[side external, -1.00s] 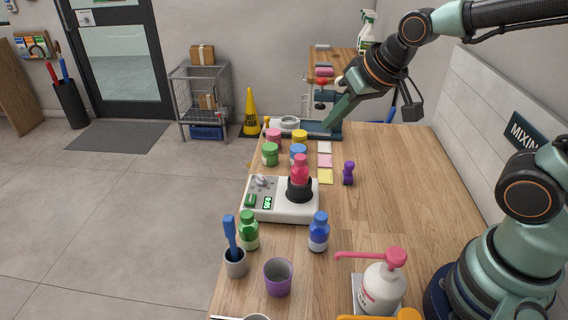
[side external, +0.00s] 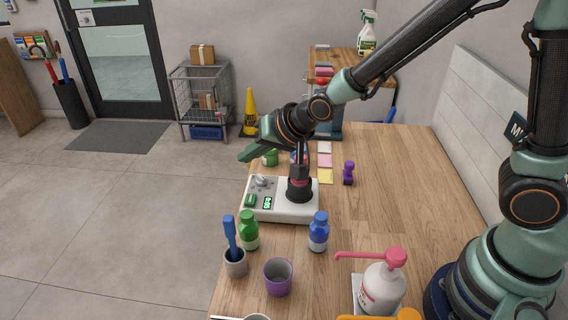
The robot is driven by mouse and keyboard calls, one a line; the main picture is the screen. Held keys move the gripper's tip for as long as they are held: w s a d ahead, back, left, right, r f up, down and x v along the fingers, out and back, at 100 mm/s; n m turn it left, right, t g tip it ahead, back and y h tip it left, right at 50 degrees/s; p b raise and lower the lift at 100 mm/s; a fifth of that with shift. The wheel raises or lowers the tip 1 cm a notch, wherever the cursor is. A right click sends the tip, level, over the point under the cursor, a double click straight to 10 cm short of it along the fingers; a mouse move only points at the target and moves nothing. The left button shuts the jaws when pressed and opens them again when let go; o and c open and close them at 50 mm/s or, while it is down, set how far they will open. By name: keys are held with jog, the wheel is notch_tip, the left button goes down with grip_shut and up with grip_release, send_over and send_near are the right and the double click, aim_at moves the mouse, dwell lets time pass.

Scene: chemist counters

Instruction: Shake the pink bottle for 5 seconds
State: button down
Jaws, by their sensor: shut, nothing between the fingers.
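The pink bottle (side external: 300,182) stands in the black cup of a white shaker (side external: 283,212) on the wooden counter. Its upper part is hidden behind a dark part of my arm. The shaker has a grey knob (side external: 262,181), a green switch (side external: 250,200) and a small lit green display (side external: 267,203). My gripper (side external: 245,157) is shut and empty. Its green fingers point left and slightly down, above and behind the shaker's left side, apart from the bottle as far as I can tell.
A green bottle (side external: 249,232), a blue bottle (side external: 318,233), a purple cup (side external: 278,277) and a pump bottle (side external: 382,288) stand in front of the shaker. A purple stamp-like object (side external: 348,173) stands to its right. The counter's right side is clear.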

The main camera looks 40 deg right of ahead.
aim_at(254, 201)
jog(key=shift+f, duration=0.1)
jog(key=shift+f, duration=4.25)
jog(key=shift+f, duration=0.15)
jog(key=shift+f, duration=0.3)
